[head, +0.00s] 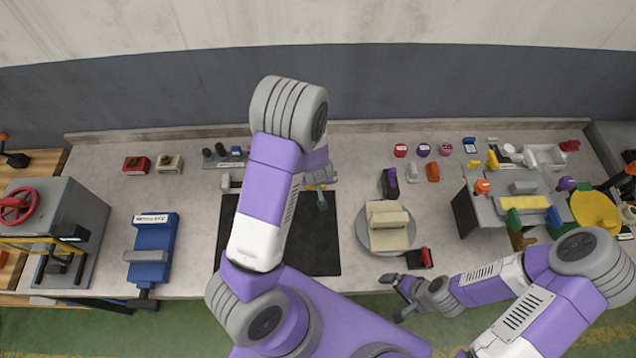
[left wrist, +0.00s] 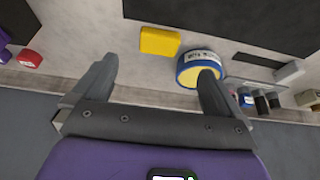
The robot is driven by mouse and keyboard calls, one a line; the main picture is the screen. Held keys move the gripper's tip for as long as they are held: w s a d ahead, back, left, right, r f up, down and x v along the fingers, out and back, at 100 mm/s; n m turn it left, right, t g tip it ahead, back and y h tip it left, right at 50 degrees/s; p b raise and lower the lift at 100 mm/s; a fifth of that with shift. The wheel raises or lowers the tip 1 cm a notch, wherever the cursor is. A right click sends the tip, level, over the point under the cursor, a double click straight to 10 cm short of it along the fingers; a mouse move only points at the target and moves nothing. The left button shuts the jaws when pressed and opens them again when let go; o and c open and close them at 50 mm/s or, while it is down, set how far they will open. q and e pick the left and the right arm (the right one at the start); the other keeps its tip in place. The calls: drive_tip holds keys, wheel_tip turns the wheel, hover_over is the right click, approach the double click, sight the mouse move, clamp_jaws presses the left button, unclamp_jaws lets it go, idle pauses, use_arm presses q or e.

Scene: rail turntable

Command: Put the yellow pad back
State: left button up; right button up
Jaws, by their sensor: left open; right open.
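A small yellow block (left wrist: 160,41), which looks like the yellow pad, lies on the grey tabletop in the left wrist view, close to a round blue and yellow labelled holder (left wrist: 186,77). My left gripper (left wrist: 152,80) is open above the table. The block shows between its fingers but apart from them, and one finger partly covers the round holder. In the head view my left gripper (head: 321,192) is over the back edge of the black mat, and my arm hides much there. My right gripper (head: 398,296) is open and empty at the table's front edge.
A black mat (head: 310,250) lies mid-table. A round turntable (head: 365,238) carries beige blocks right of it. A blue vise (head: 152,250) and a grey press (head: 75,215) stand left. A crowded fixture (head: 520,205) stands right. Small coloured items line the back.

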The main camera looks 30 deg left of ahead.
use_arm(q)
drive_tip(key=s+d+f, duration=0.2)
drive_tip(key=s+d+f+m+g+h, duration=0.1)
drive_tip(key=s+d+f, duration=0.1)
drive_tip(key=s, duration=0.1)
drive_tip(key=s+d+f+h, duration=0.1)
drive_tip(key=s+d+f, duration=0.1)
drive_tip(key=s, duration=0.1)
drive_tip(key=shift+s+d+f+m+g, duration=0.2)
drive_tip(key=shift+f+m+g, duration=0.1)
drive_tip(key=shift+m+g, duration=0.1)
drive_tip(key=s+d+h, duration=0.1)
drive_tip(key=s+d, duration=0.1)
drive_tip(key=d, duration=0.1)
drive_tip(key=s+d+f+m+g+h, duration=0.1)
drive_tip(key=s+d+h, duration=0.1)
drive_tip(key=s+d, duration=0.1)
drive_tip(key=s+d+h, duration=0.1)
drive_tip(key=s+d, duration=0.2)
drive_tip(key=d, duration=0.1)
drive_tip(key=shift+f+m, duration=0.25)
drive_tip(key=shift+m, duration=0.05)
drive_tip(key=shift+s+d+g+h, duration=0.15)
drive_tip(key=shift+d+g+h, duration=0.05)
drive_tip(key=shift+g+h, duration=0.1)
